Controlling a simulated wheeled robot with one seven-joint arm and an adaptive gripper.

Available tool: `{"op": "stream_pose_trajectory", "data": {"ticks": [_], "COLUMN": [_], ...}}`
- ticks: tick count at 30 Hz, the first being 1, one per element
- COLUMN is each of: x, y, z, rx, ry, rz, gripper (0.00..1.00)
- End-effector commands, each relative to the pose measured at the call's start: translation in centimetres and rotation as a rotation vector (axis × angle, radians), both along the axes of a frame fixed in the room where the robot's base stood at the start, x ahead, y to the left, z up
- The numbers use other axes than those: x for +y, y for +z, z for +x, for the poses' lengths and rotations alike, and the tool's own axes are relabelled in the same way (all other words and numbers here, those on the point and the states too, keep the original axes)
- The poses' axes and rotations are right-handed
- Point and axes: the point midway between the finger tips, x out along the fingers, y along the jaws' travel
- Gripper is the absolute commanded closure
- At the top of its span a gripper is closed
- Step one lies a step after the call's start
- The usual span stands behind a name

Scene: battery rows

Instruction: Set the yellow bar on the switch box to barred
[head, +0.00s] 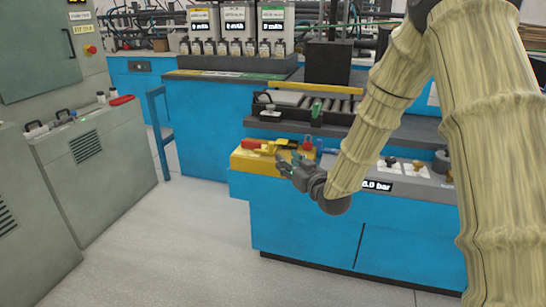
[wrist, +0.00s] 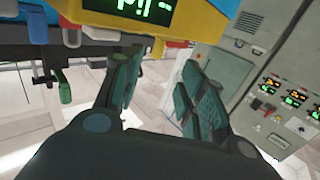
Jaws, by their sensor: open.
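The yellow switch box (head: 240,163) sits at the left end of the blue bench. On its top a red handle (head: 250,144) lies beside a yellow bar (head: 272,147). The bar is small here and partly behind my gripper (head: 285,160), so I cannot tell its setting. My gripper is just right of the bar; contact cannot be told. In the wrist view the dark fingers of my gripper (wrist: 160,95) are spread with nothing between them. A yellow housing (wrist: 90,10) with a green-lit display (wrist: 150,9), cut off by the frame, is beyond them.
A grey panel reading "5.0 bar" (head: 378,186) with knobs is right of my gripper. A roller rack (head: 335,105) stands behind. Grey cabinets (head: 90,150) stand at left, with open floor (head: 160,240) between them and the bench.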

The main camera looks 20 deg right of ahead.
Motion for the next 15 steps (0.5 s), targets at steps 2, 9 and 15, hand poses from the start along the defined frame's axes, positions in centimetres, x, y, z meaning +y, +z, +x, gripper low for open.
{"op": "stream_pose_trajectory", "data": {"ticks": [2, 9, 15], "x": [-0.2, 0.0, 0.4], "y": [0.4, 1.0, 0.9], "z": [0.3, 1.5, 4.4], "rx": [-0.022, -0.038, -0.039], "ry": [0.002, 0.004, 0.003], "rz": [0.0, -0.001, -0.001], "gripper": [0.6, 0.6, 0.6]}}
